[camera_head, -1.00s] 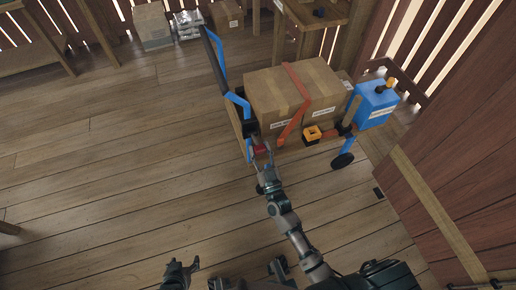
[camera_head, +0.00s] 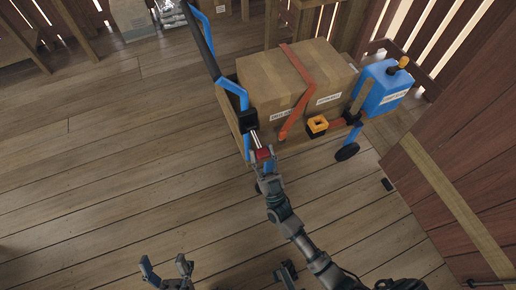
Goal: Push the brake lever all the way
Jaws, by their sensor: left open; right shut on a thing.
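The brake lever (camera_head: 264,153) looks like a short silver rod with a red end, low on the near left corner of the cart. My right gripper (camera_head: 266,161) is shut at the red end, its fingers partly covering it. The cart has a blue and black handle (camera_head: 210,50) that rises to the upper left. My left gripper (camera_head: 166,266) is open and empty above the floor at the bottom of the view, well apart from the cart.
A cardboard box (camera_head: 258,82) under an orange strap (camera_head: 297,85) rides on the cart. A blue canister (camera_head: 386,88) stands at its right end. A wooden wall (camera_head: 480,150) bounds the right side. The plank floor (camera_head: 100,170) on the left is clear.

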